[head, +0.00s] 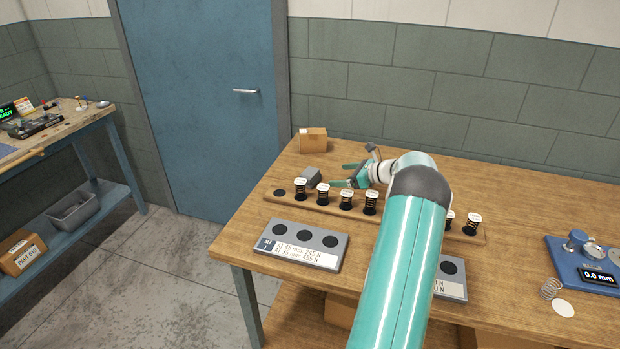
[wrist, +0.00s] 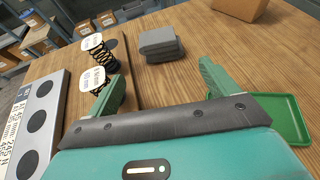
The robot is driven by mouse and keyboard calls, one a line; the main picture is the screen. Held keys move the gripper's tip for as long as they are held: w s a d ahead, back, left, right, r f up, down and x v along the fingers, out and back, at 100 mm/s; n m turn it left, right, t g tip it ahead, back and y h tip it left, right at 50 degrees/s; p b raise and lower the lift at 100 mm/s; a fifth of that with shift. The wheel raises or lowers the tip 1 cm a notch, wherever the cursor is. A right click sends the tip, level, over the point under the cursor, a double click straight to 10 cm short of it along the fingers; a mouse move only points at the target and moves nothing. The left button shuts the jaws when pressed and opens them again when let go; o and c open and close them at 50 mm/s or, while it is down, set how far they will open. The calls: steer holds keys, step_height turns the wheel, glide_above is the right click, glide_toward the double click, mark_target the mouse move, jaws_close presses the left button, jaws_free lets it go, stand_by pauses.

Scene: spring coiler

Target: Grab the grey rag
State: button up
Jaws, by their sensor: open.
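The grey rag (head: 312,177) lies as a small folded block on the wooden table, behind the row of springs. In the wrist view the rag (wrist: 160,45) sits ahead of my gripper (wrist: 161,88), roughly in line with the gap between the two green fingers. My gripper (head: 347,175) is open and empty, just right of the rag in the head view. The fingers do not touch the rag; a short stretch of bare table shows between them.
Black springs with white tags (head: 323,190) stand on a wooden strip close by the left finger. A cardboard box (head: 312,140) is behind the rag. A green tray (wrist: 272,120) lies beside the right finger. A grey holed plate (head: 303,245) is in front.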

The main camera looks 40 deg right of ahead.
mark_target(316, 176)
steer(key=x, duration=1.3)
steer(key=shift+w+f, duration=0.15)
steer(key=shift+f, duration=0.05)
steer(key=c, duration=1)
steer(key=shift+r, duration=0.1)
steer(key=shift+c, duration=0.2)
